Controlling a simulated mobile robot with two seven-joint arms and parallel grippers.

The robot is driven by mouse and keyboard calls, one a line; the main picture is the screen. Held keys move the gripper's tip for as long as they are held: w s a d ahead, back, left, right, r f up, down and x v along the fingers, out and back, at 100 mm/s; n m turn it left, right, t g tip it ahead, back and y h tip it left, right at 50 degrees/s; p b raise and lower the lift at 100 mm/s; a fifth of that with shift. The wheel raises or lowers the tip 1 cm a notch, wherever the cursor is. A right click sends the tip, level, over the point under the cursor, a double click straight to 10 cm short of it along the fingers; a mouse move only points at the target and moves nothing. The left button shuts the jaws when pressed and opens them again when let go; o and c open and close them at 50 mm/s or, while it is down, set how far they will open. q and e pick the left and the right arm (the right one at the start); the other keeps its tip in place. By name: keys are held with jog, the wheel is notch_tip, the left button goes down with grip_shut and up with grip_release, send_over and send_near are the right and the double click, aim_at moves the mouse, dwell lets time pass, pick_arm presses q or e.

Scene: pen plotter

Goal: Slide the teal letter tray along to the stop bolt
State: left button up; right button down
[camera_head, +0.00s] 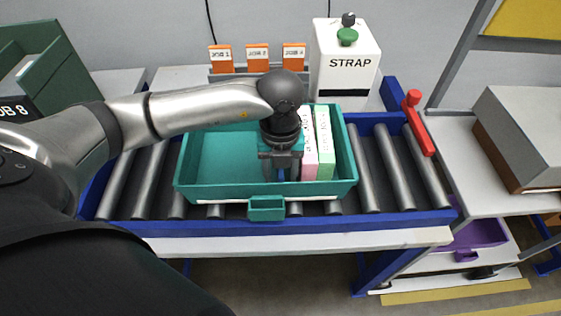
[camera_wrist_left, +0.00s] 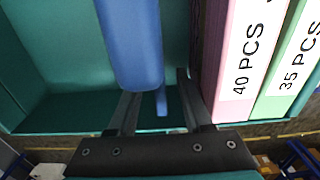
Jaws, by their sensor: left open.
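The teal letter tray (camera_head: 222,158) sits on the roller conveyor with a small teal tab (camera_head: 266,208) on its front. Pink (camera_head: 309,158) and green (camera_head: 324,150) labelled stacks stand in its right part; they also show in the left wrist view, marked 40 PCS and 35 PCS. My left gripper (camera_head: 281,176) points down into the tray, left of the pink stack. It is open, with a blue rounded thing (camera_wrist_left: 135,50) between its fingers; I cannot tell whether they touch it. A red upright part (camera_head: 416,122), perhaps the stop bolt, stands at the conveyor's right end. My right gripper is not in view.
Bare rollers (camera_head: 374,178) lie between the tray and the red part. A blue rail (camera_head: 350,221) runs along the front. The white STRAP box (camera_head: 345,70) and orange job cards (camera_head: 257,58) stand behind. A grey box (camera_head: 525,130) is at the right.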

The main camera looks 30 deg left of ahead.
pick_arm(q)
jog(key=shift+f, duration=0.45)
grip_shut()
dwell(1.2)
